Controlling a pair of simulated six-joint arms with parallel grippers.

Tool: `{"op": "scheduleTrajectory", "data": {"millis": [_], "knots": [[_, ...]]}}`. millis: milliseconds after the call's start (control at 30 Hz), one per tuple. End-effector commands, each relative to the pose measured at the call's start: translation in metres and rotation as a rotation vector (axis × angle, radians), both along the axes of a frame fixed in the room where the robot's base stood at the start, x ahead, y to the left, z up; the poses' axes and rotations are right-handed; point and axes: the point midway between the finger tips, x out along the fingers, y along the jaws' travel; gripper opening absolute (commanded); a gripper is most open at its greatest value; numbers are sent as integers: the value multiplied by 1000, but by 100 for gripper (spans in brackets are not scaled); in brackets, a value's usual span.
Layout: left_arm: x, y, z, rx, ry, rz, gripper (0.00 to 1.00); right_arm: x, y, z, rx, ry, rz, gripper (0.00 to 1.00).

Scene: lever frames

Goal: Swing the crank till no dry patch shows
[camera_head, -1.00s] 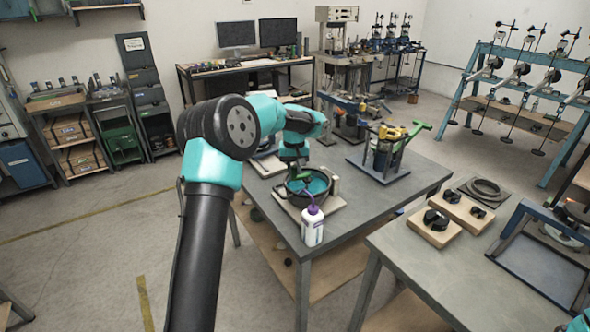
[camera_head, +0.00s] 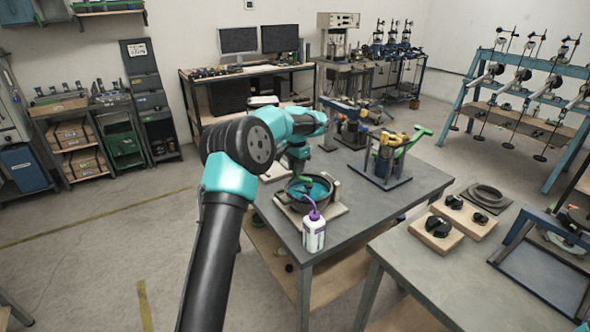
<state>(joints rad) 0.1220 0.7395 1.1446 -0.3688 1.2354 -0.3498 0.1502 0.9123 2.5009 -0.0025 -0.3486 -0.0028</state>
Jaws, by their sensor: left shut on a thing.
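A round dark pan (camera_head: 331,204) with a teal inside stands on a pale board (camera_head: 340,209) on the near grey table. A small green part (camera_head: 303,183), perhaps the crank's grip, shows at the left of the pan's opening. My left gripper (camera_head: 299,178) reaches down over the pan's back left and is shut on this green part; its fingers are small and partly hidden. Teal covers most of the visible inside; I cannot make out any dry patch at this size.
A white bottle (camera_head: 313,236) with a purple spout stands just in front of the pan, close to the table edge. A stand with a green handle (camera_head: 413,141) is behind right. Wooden blocks with black parts (camera_head: 436,228) lie on the right table.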

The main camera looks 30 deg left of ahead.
Motion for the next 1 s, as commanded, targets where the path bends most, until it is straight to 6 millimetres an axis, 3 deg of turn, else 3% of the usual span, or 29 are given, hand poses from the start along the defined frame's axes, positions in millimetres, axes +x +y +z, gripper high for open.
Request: {"op": "scheduleTrajectory", "data": {"millis": [400,900,933,1000], "knots": [[12,-1,1,0,-2,-228,0,0,0,0,0,0,0,85],[13,-1,1,1,-1,-256,0,0,0,0,0,0,0,85],[13,-1,1,1,-1,-256,22,0,0,0,0,0,0,85],[13,-1,1,1,-1,-256,29,0,0,0,0,0,0,85]]}}
